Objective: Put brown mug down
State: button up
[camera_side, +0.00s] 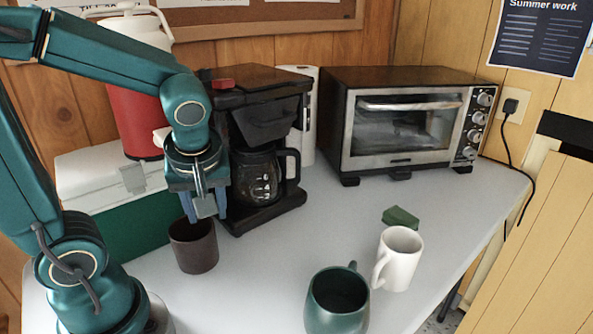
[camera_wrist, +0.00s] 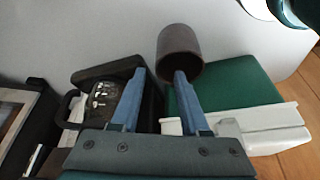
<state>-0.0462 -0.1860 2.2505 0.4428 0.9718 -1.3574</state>
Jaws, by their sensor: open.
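The brown mug (camera_side: 194,250) stands upright on the grey table, in front of the coffee maker. No handle shows on it. My gripper (camera_side: 205,214) is just above the mug's rim, pointing down, with its blue fingers apart. In the wrist view the fingers (camera_wrist: 158,74) are spread with nothing between them. The mug (camera_wrist: 178,45) is at the top centre there, and the right fingertip overlaps its rim. I cannot tell whether that finger touches the mug.
The coffee maker (camera_side: 262,150) with its glass pot stands right beside my gripper. A green and white cooler (camera_side: 135,235) and red jug (camera_side: 137,125) are behind at left. A green mug (camera_side: 337,305), white mug (camera_side: 400,260) and green block (camera_side: 400,217) stand right; a toaster oven (camera_side: 405,125) is behind.

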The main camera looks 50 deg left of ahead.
jog(key=s+d+r+m+t+h, duration=0.1)
jog(key=d+r+m+t+h, duration=0.1)
jog(key=d+m, duration=0.2)
jog(key=s+d+r+m+t+h, duration=0.1)
jog(key=d+r+m+t+h, duration=0.1)
jog(key=d+m, duration=0.3)
jog(key=m, duration=0.4)
jog(key=shift+s, duration=0.25)
